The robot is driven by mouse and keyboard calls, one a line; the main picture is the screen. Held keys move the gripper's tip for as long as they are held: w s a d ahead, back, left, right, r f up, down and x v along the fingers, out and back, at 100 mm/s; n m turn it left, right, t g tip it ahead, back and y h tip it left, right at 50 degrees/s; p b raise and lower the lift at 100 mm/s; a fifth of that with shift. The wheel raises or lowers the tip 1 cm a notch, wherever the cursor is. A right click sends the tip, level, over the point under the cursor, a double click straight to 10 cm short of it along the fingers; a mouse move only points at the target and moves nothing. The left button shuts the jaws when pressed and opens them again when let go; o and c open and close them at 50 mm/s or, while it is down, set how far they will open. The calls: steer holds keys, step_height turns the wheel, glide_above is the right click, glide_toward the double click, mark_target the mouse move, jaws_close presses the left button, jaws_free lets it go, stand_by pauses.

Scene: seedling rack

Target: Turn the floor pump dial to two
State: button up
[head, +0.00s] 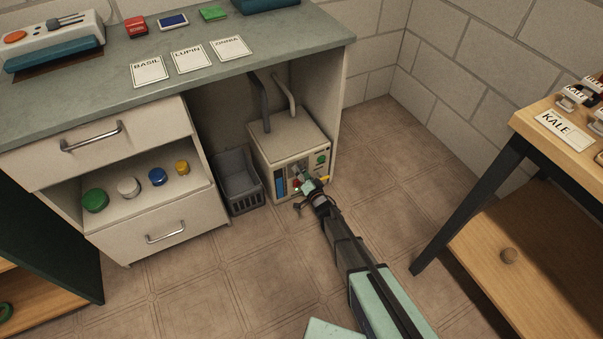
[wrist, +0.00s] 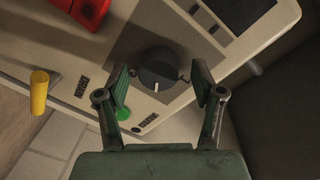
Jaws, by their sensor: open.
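The floor pump (head: 287,141) is a beige box on the floor under the bench, with two hoses rising from its top. Its dial (wrist: 157,68) is a dark round knob with a white pointer mark that faces the bottom of the wrist view. My gripper (wrist: 162,75) is open, with one finger on each side of the dial and the left finger closer to it. I cannot tell whether a finger touches it. In the head view my gripper (head: 310,187) is at the pump's front face and covers the dial. No scale numbers are readable.
In the wrist view, a red part (wrist: 90,12), a yellow lever (wrist: 39,92), a green button (wrist: 122,113) and a dark panel (wrist: 238,12) surround the dial. A grey crate (head: 239,183) stands left of the pump. The floor (head: 385,150) right of it is clear.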

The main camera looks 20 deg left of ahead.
steer(key=v, duration=1.2)
